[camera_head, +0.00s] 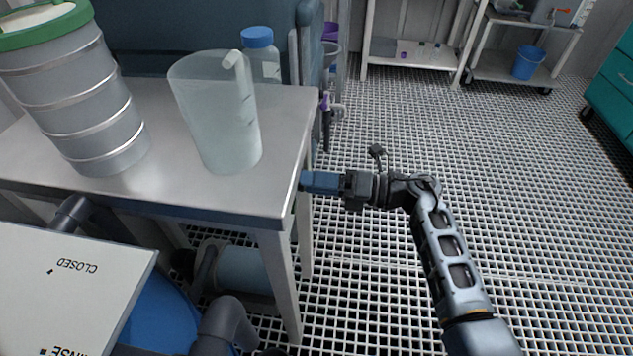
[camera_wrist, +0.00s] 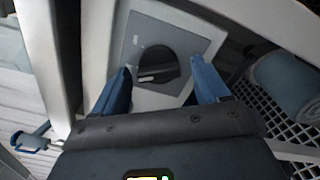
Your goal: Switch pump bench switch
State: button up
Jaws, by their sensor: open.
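The bench switch shows in the wrist view as a dark round knob (camera_wrist: 157,66) with a lighter bar across it, set on a grey square plate (camera_wrist: 195,42). My gripper (camera_wrist: 164,76) is open, with one blue finger on each side of the knob. I cannot tell whether the fingers touch the plate, and nothing is held between them. In the head view my gripper (camera_head: 304,181) reaches left to the right edge of the metal bench (camera_head: 290,120), just below its top. The switch is hidden in that view.
On the bench stand a clear measuring jug (camera_head: 217,125), a blue-capped bottle (camera_head: 260,58) and a ribbed grey drum (camera_head: 82,100). A white panel marked CLOSED (camera_head: 75,285) is at lower left. The grating floor (camera_head: 500,150) to the right is clear.

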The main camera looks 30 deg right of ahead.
jog(key=c, duration=1.1)
jog(key=shift+o, duration=0.2)
jog(key=shift+r+p, duration=0.1)
jog(key=shift+p, duration=0.25)
jog(key=shift+r+m+p, duration=0.1)
jog(key=shift+m+p, duration=0.55)
jog(key=shift+m, duration=0.15)
jog(key=m+p, duration=0.4)
jog(key=shift+r, duration=0.1)
jog(key=m+p, duration=0.3)
jog(key=m, duration=0.1)
jog(key=shift+m+p, duration=0.55)
jog(key=shift+m, duration=0.55)
jog(key=shift+f, duration=0.2)
